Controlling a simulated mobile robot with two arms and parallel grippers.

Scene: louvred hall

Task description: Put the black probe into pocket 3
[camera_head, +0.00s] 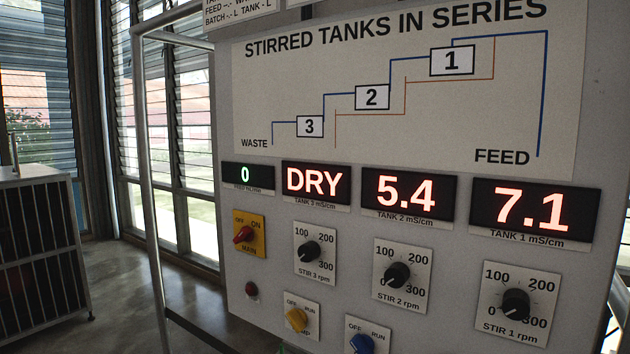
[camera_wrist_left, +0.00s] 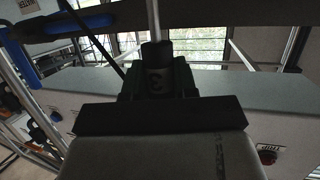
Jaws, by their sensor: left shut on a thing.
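In the left wrist view my left gripper (camera_wrist_left: 157,68) has its dark fingers shut on the black probe (camera_wrist_left: 156,54). The probe is a dark cylinder between the fingers, with a pale mark like a 3 on it, and a grey metal rod (camera_wrist_left: 153,18) lines up with its far end. I cannot tell whether the rod belongs to the probe. A thin dark cable runs from the upper left towards the fingers. I cannot make out pocket 3 in either view. The head view shows neither gripper.
A control panel (camera_head: 420,240) fills the head view's right, with dials, switches and displays; tank 3 display (camera_head: 316,180) reads DRY. A metal frame post (camera_head: 146,150) stands left of it. A cabinet (camera_head: 38,250) is at far left. A grey surface (camera_wrist_left: 255,92) lies beyond the gripper.

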